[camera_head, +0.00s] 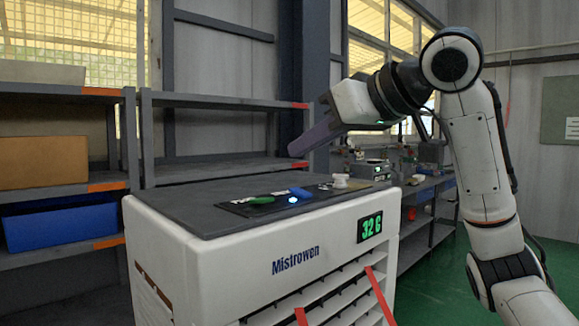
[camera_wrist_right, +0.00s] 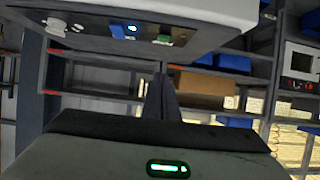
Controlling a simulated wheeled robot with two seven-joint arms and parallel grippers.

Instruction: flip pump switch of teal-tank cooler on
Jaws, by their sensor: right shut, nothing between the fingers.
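The cooler (camera_head: 220,258) is a white box marked "Mistrowen" with a dark top and a green display reading "32 6". No teal tank shows. The control panel (camera_head: 235,208) on its top carries a green switch (camera_head: 262,200), a blue switch (camera_head: 300,192), a lit blue lamp (camera_head: 292,201) and a white knob (camera_head: 341,180). I cannot tell which is the pump switch. The panel also shows upside down in the right wrist view (camera_wrist_right: 92,25). My right gripper (camera_head: 293,151) is shut and empty, above the cooler's top and apart from the switches. My left gripper is out of view.
Grey shelves (camera_head: 215,102) stand behind, holding a blue bin (camera_head: 65,218) and an orange box (camera_head: 42,163) at the left. A bench with equipment (camera_head: 430,187) stands behind right. Red strips (camera_head: 379,295) hang on the cooler's front louvres.

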